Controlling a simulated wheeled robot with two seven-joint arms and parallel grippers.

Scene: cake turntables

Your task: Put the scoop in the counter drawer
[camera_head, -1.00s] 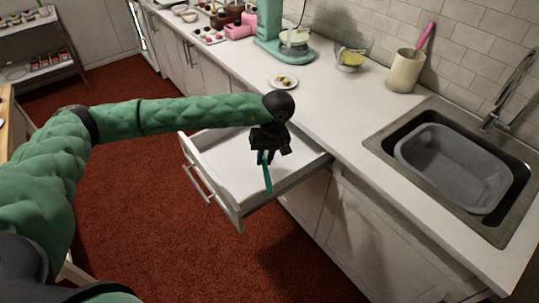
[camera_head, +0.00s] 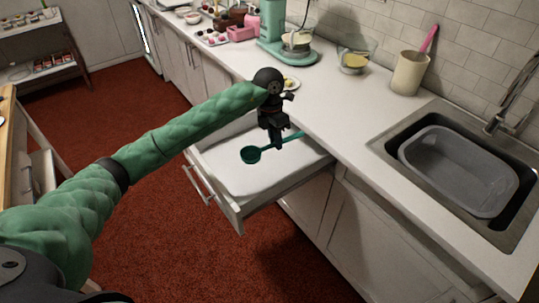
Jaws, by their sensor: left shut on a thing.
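The scoop (camera_head: 252,155) is teal, with a round bowl at the left and a thin handle running right. My left gripper (camera_head: 277,146) is shut on its handle and points down over the open counter drawer. The drawer (camera_head: 229,184) is white, pulled out from the counter, and looks empty inside. The scoop lies across the drawer opening in the picture; I cannot tell whether it touches the drawer floor. My right gripper is not in view.
The white counter (camera_head: 340,120) runs behind the drawer. A small plate (camera_head: 291,84) stands on it just behind my gripper. A sink with a grey tub (camera_head: 460,170) is at the right. Red carpet (camera_head: 180,240) lies clear below the drawer.

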